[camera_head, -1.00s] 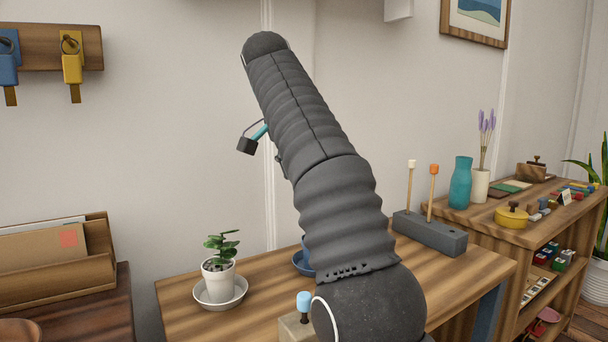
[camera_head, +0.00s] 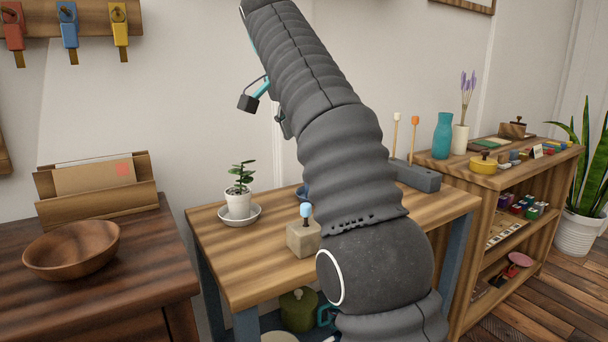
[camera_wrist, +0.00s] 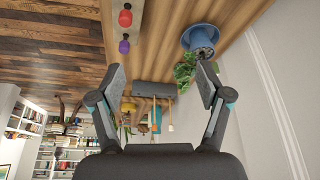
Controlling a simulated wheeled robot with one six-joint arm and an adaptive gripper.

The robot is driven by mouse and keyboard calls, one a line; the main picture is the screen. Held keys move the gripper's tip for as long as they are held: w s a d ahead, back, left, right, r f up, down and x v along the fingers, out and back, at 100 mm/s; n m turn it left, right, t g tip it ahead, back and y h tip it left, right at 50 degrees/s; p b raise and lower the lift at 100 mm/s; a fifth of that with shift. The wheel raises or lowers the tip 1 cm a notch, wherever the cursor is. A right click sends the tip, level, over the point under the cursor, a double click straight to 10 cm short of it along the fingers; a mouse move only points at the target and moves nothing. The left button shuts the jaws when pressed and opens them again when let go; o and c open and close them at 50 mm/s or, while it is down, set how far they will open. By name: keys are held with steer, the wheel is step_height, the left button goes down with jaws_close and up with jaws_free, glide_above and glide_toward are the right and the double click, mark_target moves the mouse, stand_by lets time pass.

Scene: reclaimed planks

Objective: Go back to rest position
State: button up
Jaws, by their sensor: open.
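My gripper (camera_wrist: 160,88) shows in the wrist view with its two fingers spread wide and nothing between them. In the head view my dark grey arm rises from the lower right and leans up and to the left past the top edge. The gripper's fingertips are not visible there. In the wrist view the gripper hangs over the wooden table (camera_wrist: 165,25), apart from the things on it. A green plant in a blue pot (camera_wrist: 201,36) is near the right finger. In the head view my arm hides most of that pot.
A small potted plant (camera_head: 239,205) on a saucer and a block with a blue-topped peg (camera_head: 304,240) stand on the table. A grey block with pegs (camera_head: 415,178) is behind my arm. A wooden bowl (camera_head: 72,250) and letter holder (camera_head: 98,203) sit left. A shelf (camera_head: 470,178) stands right.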

steer(key=s+d+f+n+t+y, duration=0.1)
steer(key=s+d+f+n, duration=0.25)
steer(key=s+d, duration=0.3)
steer(key=s+d+f+n+y, duration=0.1)
steer(key=s+d+f+n, duration=0.1)
steer(key=s+d+f, duration=0.35)
steer(key=s+d+f+n+t+y+p, duration=0.1)
steer(key=s+d+f+n, duration=0.2)
steer(key=s+f, duration=1.4)
step_height(320, 180, down, 2)
steer(key=shift+s+d+f, duration=0.2)
steer(key=shift+d+f, duration=0.05)
steer(key=shift+d, duration=0.15)
